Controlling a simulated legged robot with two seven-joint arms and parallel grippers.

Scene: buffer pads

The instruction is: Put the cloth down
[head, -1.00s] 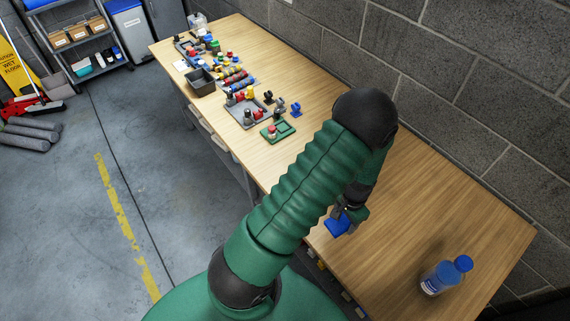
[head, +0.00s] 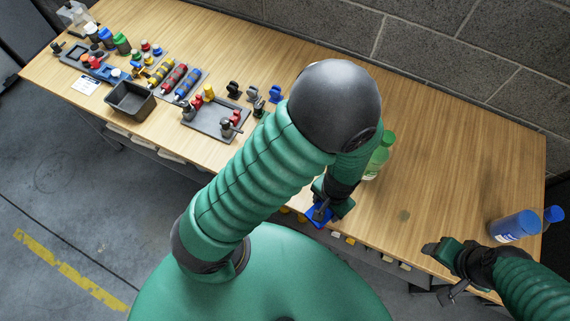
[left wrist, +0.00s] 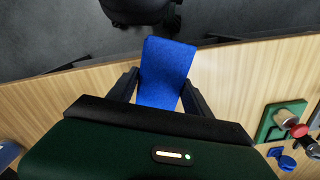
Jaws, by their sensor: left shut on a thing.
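The cloth (head: 318,217) is a small bright blue piece. My left gripper (head: 325,203) is shut on it by the front edge of the wooden table (head: 440,175). In the left wrist view the cloth (left wrist: 166,72) sits between the two dark fingers of the gripper (left wrist: 160,90), and its far end overlaps the table edge and floor. I cannot tell whether it touches the tabletop. My arm hides part of the table. My right gripper (head: 442,273) is at the front edge on the right, its fingers apart and nothing between them.
A green bottle (head: 378,158) stands just behind my left gripper. A blue bottle (head: 515,227) and a blue cap-like piece (head: 553,214) are at the right. A black bin (head: 130,101) and a grey tray (head: 210,121) with parts lie left. The table's middle right is mostly clear.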

